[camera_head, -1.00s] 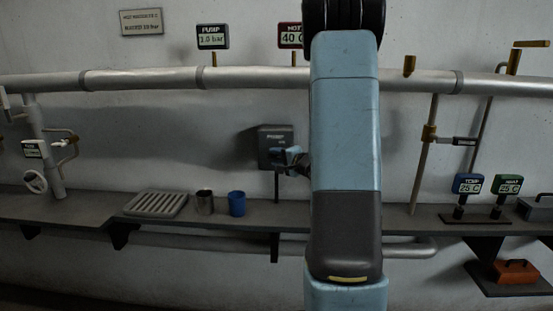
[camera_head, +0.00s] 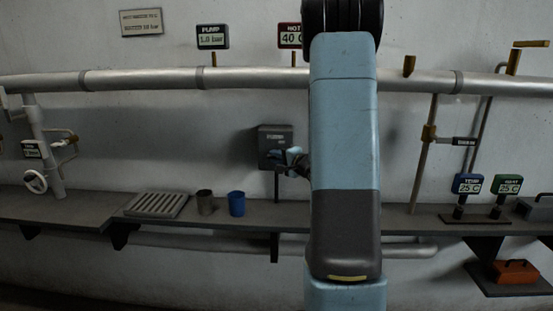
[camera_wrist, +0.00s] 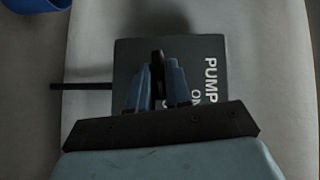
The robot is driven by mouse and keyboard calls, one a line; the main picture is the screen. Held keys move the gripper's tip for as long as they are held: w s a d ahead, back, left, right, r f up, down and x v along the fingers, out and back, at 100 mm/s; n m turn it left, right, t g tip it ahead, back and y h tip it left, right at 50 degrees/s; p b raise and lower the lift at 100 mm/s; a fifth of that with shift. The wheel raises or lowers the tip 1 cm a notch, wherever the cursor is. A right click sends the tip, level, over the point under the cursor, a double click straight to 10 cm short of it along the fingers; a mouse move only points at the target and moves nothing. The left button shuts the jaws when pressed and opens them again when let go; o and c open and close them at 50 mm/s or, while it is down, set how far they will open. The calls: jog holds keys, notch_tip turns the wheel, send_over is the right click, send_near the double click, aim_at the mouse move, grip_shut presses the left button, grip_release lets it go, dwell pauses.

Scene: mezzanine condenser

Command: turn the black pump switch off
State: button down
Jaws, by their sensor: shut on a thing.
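The pump switch box (camera_head: 274,135) is dark grey and fixed to the wall above the shelf, left of my arm. In the wrist view the box (camera_wrist: 212,52) shows the white word PUMP and part of ON beside the fingers. My gripper (camera_wrist: 160,68) is in front of the box, its two blue fingers shut on the black switch lever (camera_wrist: 157,60), which shows as a thin dark piece between them. In the head view my gripper (camera_head: 287,158) reaches the lower part of the box from the right. The lever is hidden there, and its exact setting is hard to tell.
A thin conduit (camera_head: 276,185) drops from the box. A thick pipe (camera_head: 145,79) runs above. The wall left of the box is clear.

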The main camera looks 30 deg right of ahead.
jog(key=shift+f+m+t, duration=0.25)
jog(key=shift+m+t, duration=0.35)
jog(key=shift+m, duration=0.1)
jog(key=c, duration=1.1)
grip_release()
jog(key=shift+c, duration=0.2)
jog(key=shift+r, duration=0.1)
jog(key=s+d, duration=0.2)
jog(key=s, duration=1.1)
jog(key=shift+s+d, duration=0.3)
